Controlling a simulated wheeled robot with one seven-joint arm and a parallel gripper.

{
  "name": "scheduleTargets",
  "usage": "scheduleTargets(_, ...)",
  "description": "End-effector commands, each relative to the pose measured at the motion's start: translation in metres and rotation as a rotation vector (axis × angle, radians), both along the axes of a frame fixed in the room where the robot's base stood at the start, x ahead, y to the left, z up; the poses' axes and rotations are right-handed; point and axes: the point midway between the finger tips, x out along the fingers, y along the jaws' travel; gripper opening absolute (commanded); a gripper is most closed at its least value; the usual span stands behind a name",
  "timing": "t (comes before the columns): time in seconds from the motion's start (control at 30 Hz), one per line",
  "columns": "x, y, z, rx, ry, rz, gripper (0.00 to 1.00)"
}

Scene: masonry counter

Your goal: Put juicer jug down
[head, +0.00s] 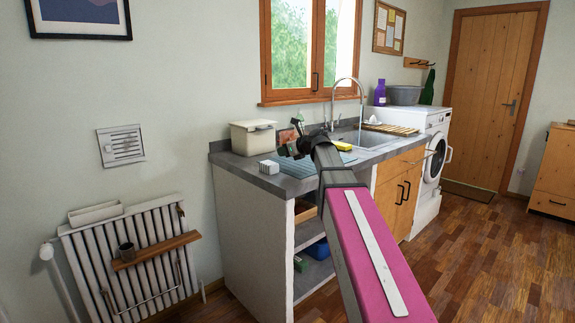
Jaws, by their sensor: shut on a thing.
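My gripper (290,150) is over the left part of the grey counter (250,174), at the end of my pink and grey arm. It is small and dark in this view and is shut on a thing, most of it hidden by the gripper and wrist. I take this to be the juicer jug, but its shape cannot be made out. I cannot tell whether it touches the counter. A white ribbed block (268,167) sits on the counter near the front edge, just left of and below the gripper.
A cream bin with a lid (253,138) stands at the back left of the counter. Open shelves (312,235) are below. Bare counter shows at the left front.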

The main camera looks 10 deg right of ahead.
Motion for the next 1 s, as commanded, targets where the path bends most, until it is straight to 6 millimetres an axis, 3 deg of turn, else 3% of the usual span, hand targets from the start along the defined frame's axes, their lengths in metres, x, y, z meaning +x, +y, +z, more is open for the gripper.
scheduleTargets(0.1,0.023,-0.009,-0.012,0.000,0.000,-0.001,0.00)
scheduleTargets(0.3,0.038,-0.016,-0.024,0.001,0.000,0.001,0.00)
scheduleTargets(0.47,0.038,-0.017,-0.029,0.000,-0.001,0.001,0.00)
scheduleTargets(0.8,0.038,-0.017,-0.065,0.000,0.000,0.000,0.00)
scheduleTargets(1.0,0.038,-0.017,-0.065,0.000,-0.001,0.000,0.00)
